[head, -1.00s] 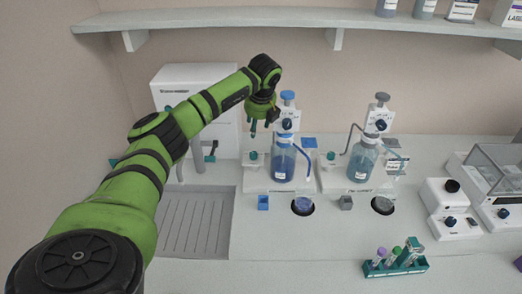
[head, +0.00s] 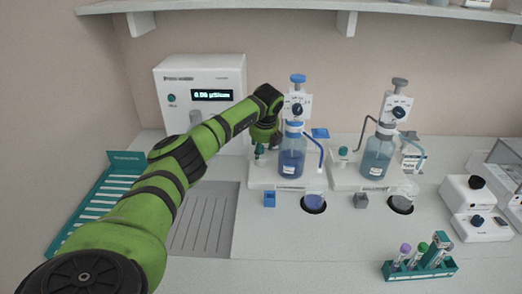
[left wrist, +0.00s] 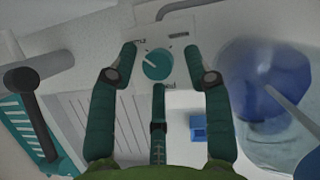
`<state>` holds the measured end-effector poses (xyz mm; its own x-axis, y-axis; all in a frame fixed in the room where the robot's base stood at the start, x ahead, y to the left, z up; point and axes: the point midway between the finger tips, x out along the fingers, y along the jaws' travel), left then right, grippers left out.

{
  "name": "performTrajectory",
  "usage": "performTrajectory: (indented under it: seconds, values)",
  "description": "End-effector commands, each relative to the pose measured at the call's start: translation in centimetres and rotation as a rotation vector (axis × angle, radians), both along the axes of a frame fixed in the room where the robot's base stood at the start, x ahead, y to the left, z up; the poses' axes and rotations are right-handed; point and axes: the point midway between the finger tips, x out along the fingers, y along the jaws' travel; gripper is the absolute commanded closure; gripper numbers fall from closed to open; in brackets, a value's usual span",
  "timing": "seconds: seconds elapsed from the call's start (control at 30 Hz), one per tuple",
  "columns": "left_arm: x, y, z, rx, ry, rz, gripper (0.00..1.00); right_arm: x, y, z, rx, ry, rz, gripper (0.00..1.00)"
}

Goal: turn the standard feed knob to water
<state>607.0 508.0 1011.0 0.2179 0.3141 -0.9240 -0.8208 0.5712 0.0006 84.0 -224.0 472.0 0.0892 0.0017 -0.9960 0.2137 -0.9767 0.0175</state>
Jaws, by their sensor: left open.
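The teal feed knob (left wrist: 158,64) sits on a white plate in the left wrist view, its white pointer line aimed to the upper left. Small print on the plate is too blurred to read. In the head view, the knob (head: 260,150) is at the left front of the left dispenser with the blue bottle (head: 291,158). My left gripper (head: 266,140) is over it. In the left wrist view, the gripper's (left wrist: 161,50) fingers are open, one on each side of the knob, with visible gaps. My right gripper is not in view.
A second dispenser (head: 377,155) with its own teal knob (head: 343,152) stands to the right. A white purifier (head: 200,77) with a lit display is behind my arm. A blue block (head: 269,199) and a tube rack (head: 420,270) are in front. The front counter is mostly clear.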

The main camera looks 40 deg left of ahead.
Motion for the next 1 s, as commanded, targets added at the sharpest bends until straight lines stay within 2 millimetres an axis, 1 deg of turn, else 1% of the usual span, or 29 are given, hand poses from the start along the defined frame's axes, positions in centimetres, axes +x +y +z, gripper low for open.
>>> performTrajectory:
  seconds: [0.07,0.17,0.2,0.23,0.27,0.3,0.33,0.67,0.87,1.0]
  values:
    - [0.0,0.0,0.1,-0.001,-0.001,0.000,0.50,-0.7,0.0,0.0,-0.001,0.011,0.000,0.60]
    - [0.0,0.0,0.1,-0.001,-0.001,0.000,0.50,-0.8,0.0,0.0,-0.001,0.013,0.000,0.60]
    - [0.0,0.0,0.1,-0.001,-0.001,0.000,0.58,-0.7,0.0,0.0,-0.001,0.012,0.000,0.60]
    - [0.0,0.0,0.1,-0.001,-0.001,0.000,0.70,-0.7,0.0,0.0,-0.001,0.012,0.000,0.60]
    - [0.0,0.0,0.1,-0.001,-0.001,0.000,0.82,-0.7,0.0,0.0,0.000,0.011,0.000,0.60]
    - [0.0,0.0,0.1,0.000,0.000,0.000,0.98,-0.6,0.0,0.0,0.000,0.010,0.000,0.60]
    - [0.0,0.0,0.1,0.000,0.000,0.000,1.00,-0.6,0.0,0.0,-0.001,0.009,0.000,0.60]
    - [-0.1,-0.2,-0.2,-0.003,0.004,-0.024,1.00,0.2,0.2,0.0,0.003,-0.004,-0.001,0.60]
    - [-0.2,-0.2,-0.3,-0.005,0.006,-0.110,1.00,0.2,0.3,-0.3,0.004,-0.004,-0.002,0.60]
    - [-0.3,-0.1,-0.4,-0.005,0.008,-0.213,1.00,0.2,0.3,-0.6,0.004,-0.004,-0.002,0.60]
